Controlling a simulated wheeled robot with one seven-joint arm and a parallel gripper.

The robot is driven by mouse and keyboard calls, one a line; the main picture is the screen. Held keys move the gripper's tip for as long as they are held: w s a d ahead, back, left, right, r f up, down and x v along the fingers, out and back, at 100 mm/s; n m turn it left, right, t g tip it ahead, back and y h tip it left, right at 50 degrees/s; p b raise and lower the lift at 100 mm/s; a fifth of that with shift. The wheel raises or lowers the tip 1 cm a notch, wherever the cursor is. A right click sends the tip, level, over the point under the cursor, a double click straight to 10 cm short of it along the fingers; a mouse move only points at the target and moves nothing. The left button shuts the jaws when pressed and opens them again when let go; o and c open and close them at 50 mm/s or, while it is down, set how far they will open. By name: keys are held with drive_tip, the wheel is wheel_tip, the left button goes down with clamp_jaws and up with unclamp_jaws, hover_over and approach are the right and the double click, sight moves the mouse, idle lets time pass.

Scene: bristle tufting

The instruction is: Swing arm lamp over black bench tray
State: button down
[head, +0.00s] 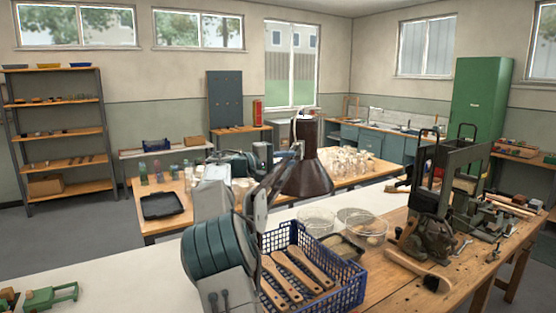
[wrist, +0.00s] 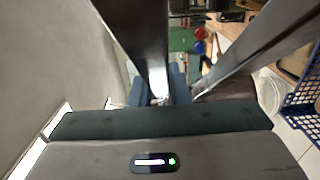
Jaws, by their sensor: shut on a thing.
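The swing arm lamp has a dark brown shade (head: 308,172), which hangs above the wooden bench right of centre in the head view. Its slim grey arm slopes down to the left, towards the front. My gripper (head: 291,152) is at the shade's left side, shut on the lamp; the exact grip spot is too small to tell. The wrist view shows part of the brown shade beyond the gripper body. The black tray (head: 163,206) lies flat on the left part of the bench, to the left of the shade and apart from it.
A blue basket (head: 345,284) with wooden brush handles stands in front, right of my arm. Glass jars (head: 350,161) crowd the bench behind the shade. Bottles (head: 157,170) stand behind the tray.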

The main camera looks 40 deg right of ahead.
drive_tip(key=s+d+m+g, duration=0.2)
drive_tip(key=s+d+g, duration=0.1)
drive_tip(key=s, duration=0.3)
drive_tip(key=shift+s+d+y, duration=0.3)
drive_tip(key=shift+s+d, duration=0.05)
drive_tip(key=shift+d, duration=0.4)
drive_tip(key=shift+f, duration=0.1)
drive_tip(key=c, duration=1.4)
unclamp_jaws()
drive_tip(key=shift+s, duration=0.1)
drive_tip(key=b+v, duration=0.3)
drive_tip(key=v, duration=1)
drive_tip(key=shift+w+a, duration=0.3)
drive_tip(key=shift+a, duration=0.05)
